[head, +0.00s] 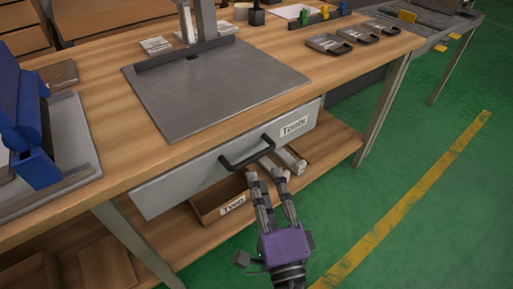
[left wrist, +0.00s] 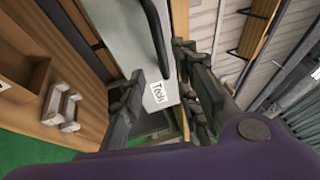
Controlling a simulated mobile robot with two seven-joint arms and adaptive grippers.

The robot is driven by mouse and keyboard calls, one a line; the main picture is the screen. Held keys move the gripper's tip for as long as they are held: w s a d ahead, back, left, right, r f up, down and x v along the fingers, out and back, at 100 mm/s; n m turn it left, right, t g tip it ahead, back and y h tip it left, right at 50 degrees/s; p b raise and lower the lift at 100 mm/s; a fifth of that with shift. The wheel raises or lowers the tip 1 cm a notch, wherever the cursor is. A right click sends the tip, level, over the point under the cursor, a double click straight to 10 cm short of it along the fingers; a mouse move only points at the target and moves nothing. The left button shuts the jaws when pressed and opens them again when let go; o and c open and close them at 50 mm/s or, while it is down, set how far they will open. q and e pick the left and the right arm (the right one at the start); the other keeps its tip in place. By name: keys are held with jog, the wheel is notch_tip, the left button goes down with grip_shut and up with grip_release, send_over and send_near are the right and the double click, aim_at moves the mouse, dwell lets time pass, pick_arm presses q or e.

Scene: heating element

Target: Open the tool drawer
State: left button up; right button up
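The tool drawer (head: 185,182) has a grey front with a "Tools" label (head: 293,127), under the wooden workbench top. It looks shut. Its black bar handle (head: 248,151) also shows in the left wrist view (left wrist: 158,40). My left gripper (head: 261,170), with a purple body, is just in front of and below the right part of the handle. Its fingers are spread in the left wrist view (left wrist: 160,63), with the label and handle seen between them. They do not close on the handle; exact contact cannot be told. My right gripper is not in view.
A lower shelf (head: 330,151) holds a "Type" box (head: 222,203) and pale blocks (head: 290,160) close to my left gripper. Bench legs (head: 380,110) stand at the right. A grey plate (head: 210,90) lies on the benchtop. The green floor at right is clear.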

aim_at(254, 155)
pick_arm(q)
jog(key=shift+w+a+r, duration=0.35)
jog(key=shift+a+r, duration=0.05)
jog(key=shift+a, duration=0.05)
jog(key=x, duration=0.6)
jog(key=shift+w+a+f, duration=0.1)
jog(key=shift+w, duration=0.1)
grip_shut()
